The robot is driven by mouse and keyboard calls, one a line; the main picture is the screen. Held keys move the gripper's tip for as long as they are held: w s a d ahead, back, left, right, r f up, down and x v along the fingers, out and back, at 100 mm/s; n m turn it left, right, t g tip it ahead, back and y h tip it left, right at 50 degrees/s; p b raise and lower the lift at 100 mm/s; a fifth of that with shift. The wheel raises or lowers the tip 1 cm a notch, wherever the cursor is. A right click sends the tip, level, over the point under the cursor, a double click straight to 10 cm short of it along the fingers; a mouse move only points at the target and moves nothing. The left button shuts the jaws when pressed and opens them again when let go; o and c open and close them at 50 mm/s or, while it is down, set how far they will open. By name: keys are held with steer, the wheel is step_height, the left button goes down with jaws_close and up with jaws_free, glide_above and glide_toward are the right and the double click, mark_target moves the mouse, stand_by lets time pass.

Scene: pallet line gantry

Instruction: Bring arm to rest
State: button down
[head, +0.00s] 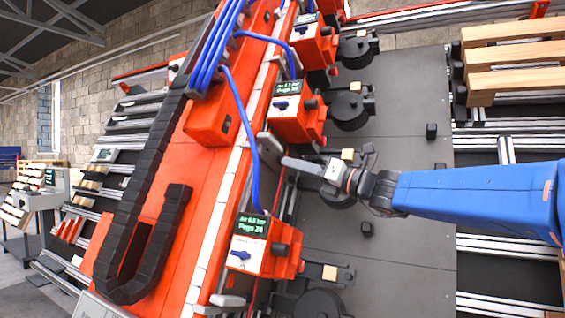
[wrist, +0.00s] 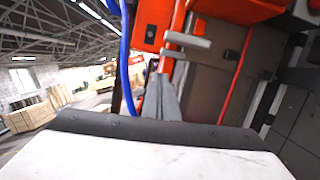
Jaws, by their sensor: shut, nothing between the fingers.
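My blue arm (head: 470,195) reaches in from the right side of the head view, over the dark grey panel. My gripper (head: 286,162) points left, toward the orange gantry beam, and its fingers are together with nothing between them. In the wrist view the grey fingers (wrist: 161,82) also lie side by side, in front of orange parts and a blue hose. The fingertips are close to the edge of the beam in the head view; I cannot tell whether they touch anything.
Orange control boxes with small displays line the beam, one (head: 262,245) below my gripper and one (head: 292,110) above it. Blue hoses (head: 240,125) run to them. The dark panel (head: 400,110) carries round black parts and small blocks. Wooden pallets (head: 515,60) stand at upper right.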

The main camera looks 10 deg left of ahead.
steer(key=shift+s+d+f, duration=0.1)
steer(key=shift+s+d, duration=0.05)
steer(key=shift+d, duration=0.25)
steer(key=s+d+f+n+g+h, duration=0.1)
steer(key=s+d+f+n+h, duration=0.25)
steer(key=s+f+n, duration=0.35)
steer(key=s+d+f+n+g+h, duration=0.1)
steer(key=s+d+f+n+h, duration=0.3)
steer(key=f, duration=0.6)
steer(key=s+d+f+n+g+h, duration=0.1)
steer(key=s+d+f+n+h, duration=0.1)
steer(key=s+d+f+n, duration=0.5)
steer(key=s+d+f+n+h, duration=0.4)
steer(key=s+d+f, duration=0.4)
steer(key=d+f, duration=0.2)
steer(key=s+d+f+n+g+h, duration=0.1)
steer(key=s+d+f+n+h, duration=0.4)
steer(key=s+d+f, duration=0.3)
step_height(320, 180, down, 3)
steer(key=shift+s+d+f+n, duration=0.1)
steer(key=shift+s+d+n, duration=0.3)
steer(key=shift+d, duration=0.85)
steer(key=shift+w, duration=0.1)
